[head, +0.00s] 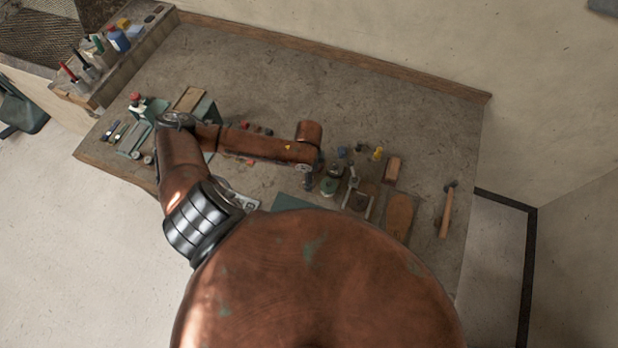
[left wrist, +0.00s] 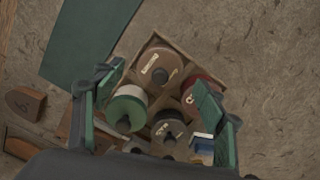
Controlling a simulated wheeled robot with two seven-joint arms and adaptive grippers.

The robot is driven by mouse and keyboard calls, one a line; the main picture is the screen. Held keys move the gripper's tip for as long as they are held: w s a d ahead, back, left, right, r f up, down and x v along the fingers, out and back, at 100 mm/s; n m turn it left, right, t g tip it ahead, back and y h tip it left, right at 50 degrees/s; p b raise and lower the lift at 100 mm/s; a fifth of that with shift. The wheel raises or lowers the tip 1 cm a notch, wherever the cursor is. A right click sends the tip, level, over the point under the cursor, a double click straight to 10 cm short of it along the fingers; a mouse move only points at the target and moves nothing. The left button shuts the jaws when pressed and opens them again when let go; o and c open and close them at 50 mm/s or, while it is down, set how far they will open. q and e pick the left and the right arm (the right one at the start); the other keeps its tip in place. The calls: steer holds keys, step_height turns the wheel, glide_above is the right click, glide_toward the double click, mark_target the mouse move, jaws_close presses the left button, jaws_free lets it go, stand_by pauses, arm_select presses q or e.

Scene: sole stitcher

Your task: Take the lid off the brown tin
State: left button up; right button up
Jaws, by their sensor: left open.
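In the left wrist view a brown tin (left wrist: 153,62) with a pale mark and a dark knob on its lid sits in the upper part of a wooden divided tray (left wrist: 182,56). Beside it are a green-topped tin (left wrist: 128,104), a reddish tin (left wrist: 190,88) and a grey-brown tin (left wrist: 166,125), each with marks or a knob. The brown tin's lid is on. My left gripper (left wrist: 158,88) is open, with its green-padded fingers apart on either side of the tray, and holds nothing. In the head view my left gripper (head: 308,182) is small and dark above the bench. My right gripper is out of view.
A green mat (left wrist: 88,38) lies beyond the tray, and wooden pieces (left wrist: 25,102) lie at left. In the head view a hammer (head: 446,212) and a brown sole (head: 397,215) lie at right. The bench's back middle (head: 320,95) is clear.

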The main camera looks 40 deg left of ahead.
arm_select(q)
steer(key=shift+f, duration=0.65)
steer(key=shift+c, duration=0.4)
steer(key=shift+s, duration=0.1)
steer(key=c, duration=1.6)
